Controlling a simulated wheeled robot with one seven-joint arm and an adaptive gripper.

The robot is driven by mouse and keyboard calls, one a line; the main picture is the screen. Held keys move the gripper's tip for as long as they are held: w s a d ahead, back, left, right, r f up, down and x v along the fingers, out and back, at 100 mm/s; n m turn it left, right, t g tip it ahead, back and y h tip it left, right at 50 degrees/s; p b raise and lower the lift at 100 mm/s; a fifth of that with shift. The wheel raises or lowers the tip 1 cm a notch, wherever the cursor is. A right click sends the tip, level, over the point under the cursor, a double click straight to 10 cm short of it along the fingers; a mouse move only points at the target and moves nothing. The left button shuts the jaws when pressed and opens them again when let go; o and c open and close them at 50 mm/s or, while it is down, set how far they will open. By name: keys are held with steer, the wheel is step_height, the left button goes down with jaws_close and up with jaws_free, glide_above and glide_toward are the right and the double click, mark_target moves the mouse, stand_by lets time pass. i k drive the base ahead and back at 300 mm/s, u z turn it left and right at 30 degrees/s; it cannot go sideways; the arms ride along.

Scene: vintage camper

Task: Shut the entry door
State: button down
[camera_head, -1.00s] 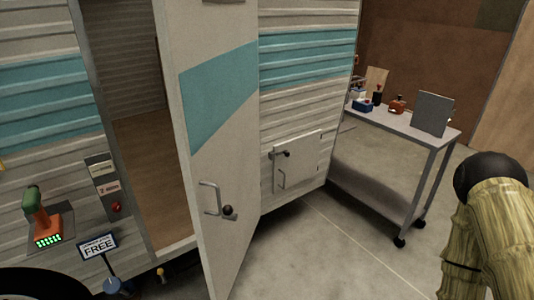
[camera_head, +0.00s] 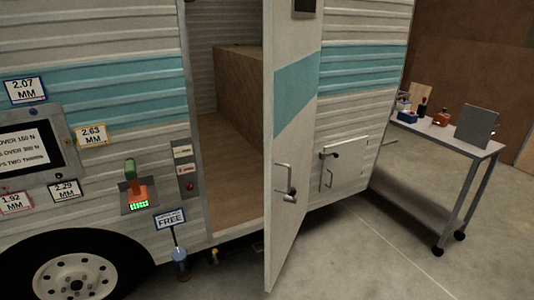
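The entry door (camera_head: 297,150) of the camper is white with a teal band and stands open, swung outward to the right of the doorway. It has a metal pull handle (camera_head: 284,179) with a dark round knob or lock just below it. The doorway (camera_head: 226,150) to its left is open, showing a wooden floor and a wooden box-like piece inside. My gripper and arm do not show in the current view.
A small hatch (camera_head: 343,165) is on the camper wall right of the door. A metal cart (camera_head: 484,150) with several items stands at the right. Concrete floor (camera_head: 370,260) before the door is clear.

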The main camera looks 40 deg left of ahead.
mark_target(293, 29)
steer(key=k, duration=0.35)
steer(key=u, duration=0.95)
steer(key=i, duration=0.5)
